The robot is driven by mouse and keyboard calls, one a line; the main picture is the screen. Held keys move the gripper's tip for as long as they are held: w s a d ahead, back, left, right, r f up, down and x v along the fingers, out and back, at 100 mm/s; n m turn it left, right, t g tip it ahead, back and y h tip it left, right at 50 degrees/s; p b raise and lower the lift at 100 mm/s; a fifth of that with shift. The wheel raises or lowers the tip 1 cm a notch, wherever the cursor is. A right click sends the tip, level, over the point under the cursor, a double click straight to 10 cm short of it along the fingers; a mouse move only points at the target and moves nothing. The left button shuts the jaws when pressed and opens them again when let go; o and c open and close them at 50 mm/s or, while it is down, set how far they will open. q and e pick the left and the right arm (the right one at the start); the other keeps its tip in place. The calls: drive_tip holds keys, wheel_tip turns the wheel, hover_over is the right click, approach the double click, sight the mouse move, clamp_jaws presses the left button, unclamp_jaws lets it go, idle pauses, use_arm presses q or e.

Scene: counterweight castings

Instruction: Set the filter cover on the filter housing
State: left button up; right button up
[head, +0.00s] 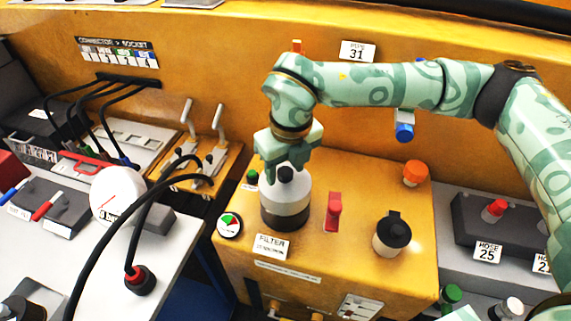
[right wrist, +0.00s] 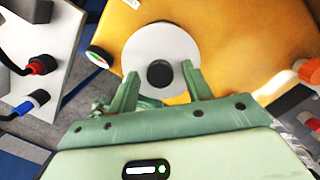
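The filter cover (head: 285,190) is pale grey-white with a black knob on top. It sits upright on the darker cylindrical filter housing (head: 285,215), behind the FILTER label, and I see no gap between them. The right wrist view shows the cover from above as a white disc (right wrist: 140,55) with its round black knob. My right gripper (head: 288,163) is just above the cover. Its fingers (right wrist: 160,72) are open on either side of the knob, with space between knob and fingers. The housing is hidden under the cover in the wrist view. My left gripper is not in view.
The housing stands on a yellow cabinet (head: 335,265) with a red lever (head: 333,211), a black-topped canister (head: 392,233), an orange knob (head: 415,173) and a small green-red dial (head: 229,224). A white gauge (head: 118,193) and black cables are at left. A yellow wall rises behind.

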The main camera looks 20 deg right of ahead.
sight(291, 188)
wheel_tip(291, 188, up, 16)
drive_tip(key=s+p, duration=0.1)
drive_tip(key=s, duration=0.1)
drive_tip(key=shift+d+r+p, duration=0.15)
drive_tip(key=shift+d+p, duration=0.1)
drive_tip(key=shift+p, duration=0.05)
